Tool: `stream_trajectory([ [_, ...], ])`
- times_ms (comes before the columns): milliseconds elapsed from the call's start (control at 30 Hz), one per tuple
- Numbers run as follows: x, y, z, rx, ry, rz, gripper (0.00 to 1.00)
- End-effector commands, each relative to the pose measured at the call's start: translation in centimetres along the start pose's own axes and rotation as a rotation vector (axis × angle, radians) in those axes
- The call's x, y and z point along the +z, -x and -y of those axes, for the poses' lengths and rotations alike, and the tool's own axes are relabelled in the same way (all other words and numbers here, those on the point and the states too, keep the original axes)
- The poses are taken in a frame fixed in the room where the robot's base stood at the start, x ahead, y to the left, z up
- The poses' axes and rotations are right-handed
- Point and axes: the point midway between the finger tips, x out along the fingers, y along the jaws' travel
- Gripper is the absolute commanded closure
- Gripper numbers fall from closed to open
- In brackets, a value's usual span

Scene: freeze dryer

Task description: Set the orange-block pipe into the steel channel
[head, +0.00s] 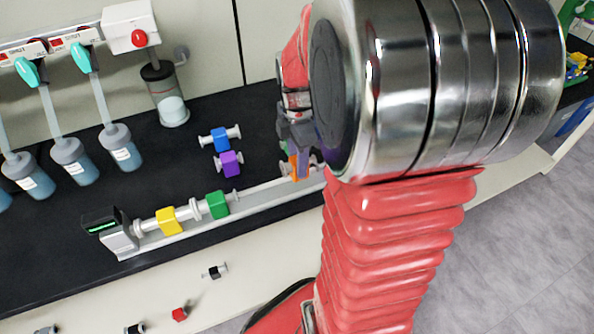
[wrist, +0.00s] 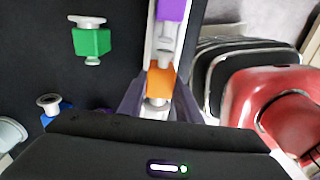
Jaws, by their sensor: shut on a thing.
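The orange-block pipe (head: 292,168) shows partly behind my gripper (head: 300,160) in the head view. In the wrist view my gripper (wrist: 160,100) is shut on the orange-block pipe (wrist: 161,80), with a finger on either side. The pipe is in line with the steel channel (head: 187,236), over or in it; I cannot tell whether it touches the bottom. Yellow (head: 168,221) and green (head: 216,203) block pipes lie in the channel to the left. In the wrist view a purple block pipe (wrist: 170,12) lies in line ahead.
A blue block pipe (head: 219,139) and a purple one (head: 230,163) lie on the black bench behind the channel. Another green one (wrist: 92,42) shows in the wrist view. Flasks (head: 120,147) stand at the back left. A small display box (head: 110,230) sits at the channel's left end.

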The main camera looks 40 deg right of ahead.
Motion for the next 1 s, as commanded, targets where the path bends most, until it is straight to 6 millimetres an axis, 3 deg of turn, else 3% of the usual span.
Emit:
stream_trajectory([
  [267, 0.0, -0.2, 0.0, 0.0, 0.0, 0.0, 0.98],
  [600, 0.0, -3.7, 0.1, -0.002, 0.0, 0.0, 0.98],
  [967, 0.0, -3.9, 0.0, 0.0, 0.0, 0.0, 0.98],
  [1000, 0.0, -3.9, 0.0, 0.0, 0.0, 0.0, 0.67],
])
